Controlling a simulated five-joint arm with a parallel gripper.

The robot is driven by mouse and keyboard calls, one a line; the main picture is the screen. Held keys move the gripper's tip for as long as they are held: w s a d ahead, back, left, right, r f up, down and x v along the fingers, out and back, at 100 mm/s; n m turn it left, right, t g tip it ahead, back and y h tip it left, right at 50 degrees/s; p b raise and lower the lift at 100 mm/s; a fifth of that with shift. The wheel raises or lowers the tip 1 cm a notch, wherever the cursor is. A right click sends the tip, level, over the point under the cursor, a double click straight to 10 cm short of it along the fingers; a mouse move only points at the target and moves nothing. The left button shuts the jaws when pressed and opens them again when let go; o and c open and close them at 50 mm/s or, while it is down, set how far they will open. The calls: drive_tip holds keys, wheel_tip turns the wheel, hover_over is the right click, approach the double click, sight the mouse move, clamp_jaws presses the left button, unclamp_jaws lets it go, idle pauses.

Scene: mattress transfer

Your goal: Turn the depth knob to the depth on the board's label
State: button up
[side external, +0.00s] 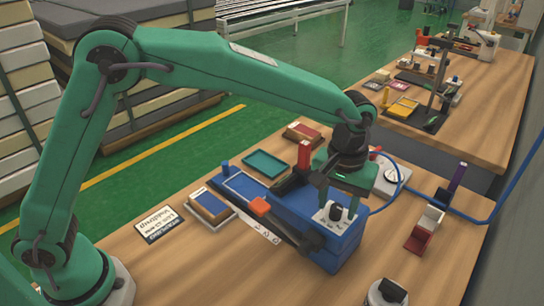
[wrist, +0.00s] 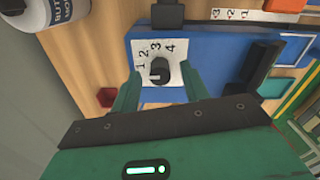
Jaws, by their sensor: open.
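The depth knob (wrist: 159,70) is small and black on a white dial plate (wrist: 140,48) numbered 1 to 4, on a blue machine (wrist: 220,52). A pale mark shows at its lower left; I cannot tell exactly which number it points at. My gripper (wrist: 160,84) is open, its green fingers on either side of the knob, with no clear contact. In the side view the knob (side external: 336,212) shows just below my gripper. A white card (side external: 160,224) with black print lies left of the machine; its text is too small and turned to read.
A blue-topped block (side external: 209,202) sits in a white tray. A green tray (side external: 265,164) and a red-topped block (side external: 303,132) lie behind. The machine has an orange-ended lever (side external: 261,206). A grey box (side external: 392,176) with a gauge and a blue hose stands behind right.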

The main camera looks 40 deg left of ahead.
sight(332, 205)
drive_tip(key=shift+r, duration=3.85)
drive_tip(key=shift+a+r, duration=0.35)
drive_tip(key=shift+a, duration=0.2)
drive_tip(key=s+a+r+m+t, duration=0.1)
drive_tip(key=s+a+r, duration=0.1)
drive_tip(key=s+a, duration=0.35)
drive_tip(key=s+a+r+t, duration=0.2)
drive_tip(key=s+a, duration=0.1)
drive_tip(key=a, duration=0.6)
drive_tip(key=s+a+r+m+t, duration=0.1)
drive_tip(key=s+a+r, duration=0.1)
drive_tip(key=s+a, duration=0.45)
drive_tip(key=s+a+f+t, duration=0.1)
drive_tip(key=s+a+f, duration=0.3)
drive_tip(key=s+a, duration=0.1)
drive_tip(key=shift+s+a+t, duration=0.3)
drive_tip(key=shift+s+a, duration=0.1)
drive_tip(key=shift+a, duration=0.3)
